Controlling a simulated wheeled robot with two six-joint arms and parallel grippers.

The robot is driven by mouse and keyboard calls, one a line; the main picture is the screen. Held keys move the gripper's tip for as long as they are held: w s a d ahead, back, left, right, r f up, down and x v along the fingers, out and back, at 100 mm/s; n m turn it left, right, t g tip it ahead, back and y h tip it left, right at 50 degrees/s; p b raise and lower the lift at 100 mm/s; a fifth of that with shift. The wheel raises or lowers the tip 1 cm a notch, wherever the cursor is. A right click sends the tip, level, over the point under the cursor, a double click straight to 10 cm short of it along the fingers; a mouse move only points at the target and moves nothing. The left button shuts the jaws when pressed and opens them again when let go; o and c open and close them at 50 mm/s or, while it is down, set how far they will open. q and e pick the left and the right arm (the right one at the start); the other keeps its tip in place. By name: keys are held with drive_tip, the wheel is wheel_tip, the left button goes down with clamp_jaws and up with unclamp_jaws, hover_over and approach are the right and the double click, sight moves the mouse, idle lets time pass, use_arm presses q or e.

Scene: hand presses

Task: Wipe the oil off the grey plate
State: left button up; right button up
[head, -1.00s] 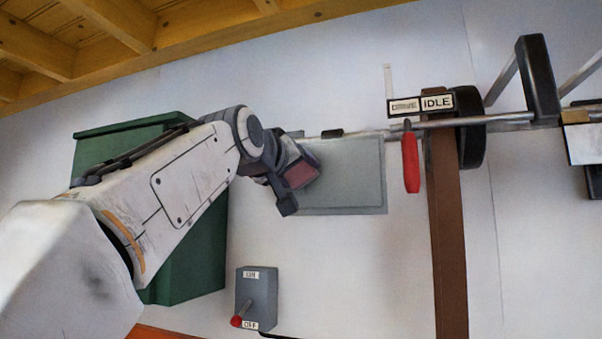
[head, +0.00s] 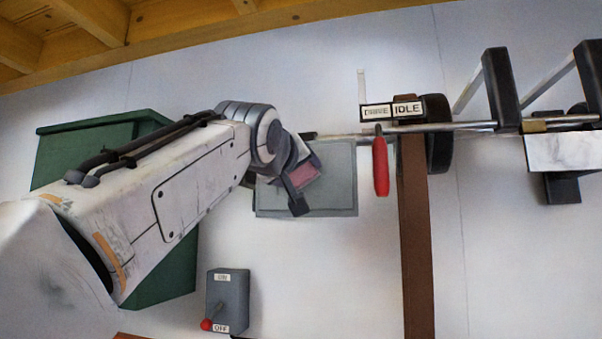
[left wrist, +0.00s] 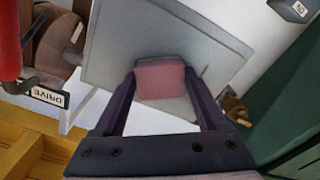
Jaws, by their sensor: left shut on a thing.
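The grey plate (head: 335,185) is a flat panel standing in front of the white wall, below a metal shaft. In the left wrist view the plate (left wrist: 135,35) fills the upper middle. My left gripper (head: 299,190) is in front of the plate's middle, shut on a dull red pad (head: 307,175). In the left wrist view the pad (left wrist: 160,80) sits between the two dark fingers and overlaps the plate; I cannot tell if it touches. No oil patch can be clearly made out. My arm and the pad hide part of the plate. My right gripper is not in view.
Right of the plate are a red handle (head: 381,166), a DRIVE/IDLE sign (head: 407,109), a brown post (head: 416,240) and a dark wheel (head: 438,135). An ON/OFF switch box (head: 228,297) is below. A green cabinet (head: 165,280) stands behind my arm.

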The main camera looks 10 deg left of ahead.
sight(318, 172)
use_arm(q)
drive_tip(key=shift+s+d+f+b, duration=0.1)
drive_tip(key=shift+d+b, duration=0.1)
drive_tip(key=shift+d, duration=1.5)
drive_tip(key=shift+d+f+b, duration=0.1)
drive_tip(key=shift+d+b, duration=0.05)
drive_tip(key=shift+d, duration=1.55)
drive_tip(key=shift+r, duration=0.1)
drive_tip(key=shift+a, duration=1.75)
drive_tip(key=a, duration=1)
drive_tip(key=shift+a, duration=0.2)
drive_tip(key=shift+s+a+b, duration=0.1)
drive_tip(key=shift+s+b, duration=0.65)
drive_tip(key=shift+s, duration=2.15)
